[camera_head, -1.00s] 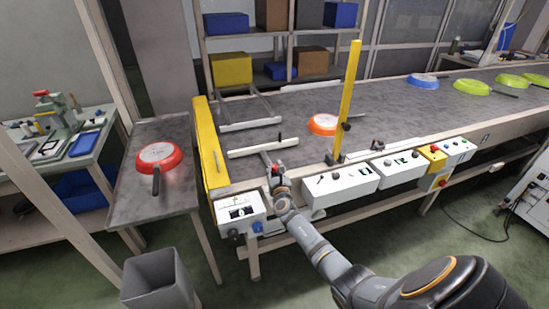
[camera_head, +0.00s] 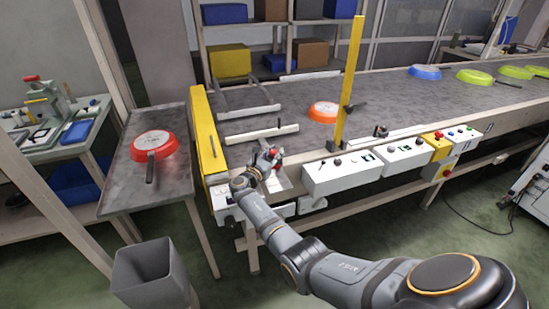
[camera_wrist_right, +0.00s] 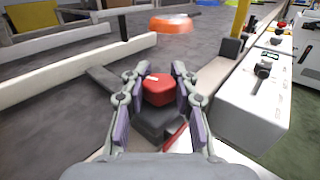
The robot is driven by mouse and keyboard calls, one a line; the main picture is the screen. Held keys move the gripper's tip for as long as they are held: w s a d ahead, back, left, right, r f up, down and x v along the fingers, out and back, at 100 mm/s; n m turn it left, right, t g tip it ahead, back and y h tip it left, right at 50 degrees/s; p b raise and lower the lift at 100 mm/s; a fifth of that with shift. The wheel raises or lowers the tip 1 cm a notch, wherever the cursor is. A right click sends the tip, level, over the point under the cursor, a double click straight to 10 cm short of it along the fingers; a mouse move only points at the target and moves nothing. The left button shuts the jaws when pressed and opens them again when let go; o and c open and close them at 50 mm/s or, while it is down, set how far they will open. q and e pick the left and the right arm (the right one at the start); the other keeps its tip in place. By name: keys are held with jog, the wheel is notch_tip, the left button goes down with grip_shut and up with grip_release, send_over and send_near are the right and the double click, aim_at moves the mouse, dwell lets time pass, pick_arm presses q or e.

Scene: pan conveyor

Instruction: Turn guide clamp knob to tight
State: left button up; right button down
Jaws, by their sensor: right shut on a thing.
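The guide clamp knob is red with a small white mark on top and sits on a dark block. In the right wrist view the knob (camera_wrist_right: 158,90) lies between the fingers of my right gripper (camera_wrist_right: 158,98), which is shut on it. In the head view the right gripper (camera_head: 268,160) is at the conveyor's near edge, and only a bit of red knob (camera_head: 274,152) shows. The white guide rail (camera_head: 262,134) lies just beyond it, and also crosses the wrist view (camera_wrist_right: 60,62). My left gripper does not show.
White control boxes (camera_head: 340,175) line the conveyor front, right of the gripper. A yellow post (camera_head: 350,85) stands beside an orange pan (camera_head: 323,112) on the belt. A yellow barrier (camera_head: 208,140) stands left. A red pan (camera_head: 153,145) rests on the side table (camera_head: 120,195).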

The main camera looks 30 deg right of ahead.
jog(key=shift+a+f, duration=0.1)
jog(key=shift+f, duration=0.05)
dwell(0.3)
jog(key=c, duration=1)
grip_release()
jog(key=shift+a, duration=0.1)
jog(key=v, duration=1.2)
